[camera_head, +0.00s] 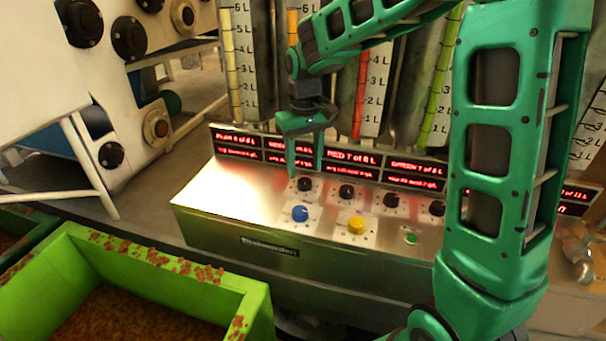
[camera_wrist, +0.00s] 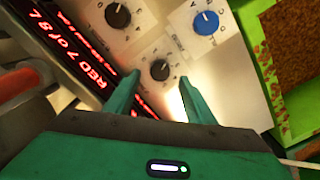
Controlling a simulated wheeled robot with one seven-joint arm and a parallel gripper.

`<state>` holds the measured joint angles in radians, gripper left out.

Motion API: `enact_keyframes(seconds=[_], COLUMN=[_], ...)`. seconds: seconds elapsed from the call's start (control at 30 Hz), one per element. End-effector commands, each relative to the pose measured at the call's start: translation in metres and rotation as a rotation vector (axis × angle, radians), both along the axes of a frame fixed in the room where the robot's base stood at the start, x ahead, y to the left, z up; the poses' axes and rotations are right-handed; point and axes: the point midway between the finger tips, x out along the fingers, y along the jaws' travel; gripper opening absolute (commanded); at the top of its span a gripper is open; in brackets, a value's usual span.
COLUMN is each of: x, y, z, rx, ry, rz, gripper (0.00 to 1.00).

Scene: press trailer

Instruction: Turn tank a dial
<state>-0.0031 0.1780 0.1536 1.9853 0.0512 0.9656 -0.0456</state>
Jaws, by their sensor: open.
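A row of black dials sits on the sloped metal control panel (camera_head: 215,190). The leftmost black dial (camera_head: 305,184) also shows in the wrist view (camera_wrist: 160,69), with a white pointer mark. I cannot read which tank it serves. My gripper (camera_head: 305,172) is open and empty above and just behind this dial. In the wrist view its fingertips (camera_wrist: 160,83) are on either side of the dial's near edge, seemingly apart from it. A second black dial (camera_head: 347,190) is to its right, and a blue dial (camera_head: 299,213) is in front.
A yellow dial (camera_head: 355,225) and a green button (camera_head: 411,238) sit to the right. Red-lettered displays (camera_head: 350,163) stand behind the dials, with gauge tubes (camera_head: 437,85) beyond. A green bin (camera_head: 255,310) stands at front left. The panel's left end is bare.

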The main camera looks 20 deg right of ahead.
Motion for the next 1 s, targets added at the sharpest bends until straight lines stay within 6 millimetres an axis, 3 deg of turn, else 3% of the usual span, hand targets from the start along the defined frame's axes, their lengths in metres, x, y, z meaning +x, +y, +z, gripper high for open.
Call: enact_keyframes(seconds=[0.2, 0.4, 1.0], x=[0.001, 0.001, -0.002], y=[0.0, 0.0, -0.003], z=[0.041, 0.062, 0.067], rx=[0.001, 0.0, -0.001], ry=[-0.004, -0.002, -0.002], rz=[0.0, 0.001, -0.006], gripper=[0.49, 0.49, 0.49])
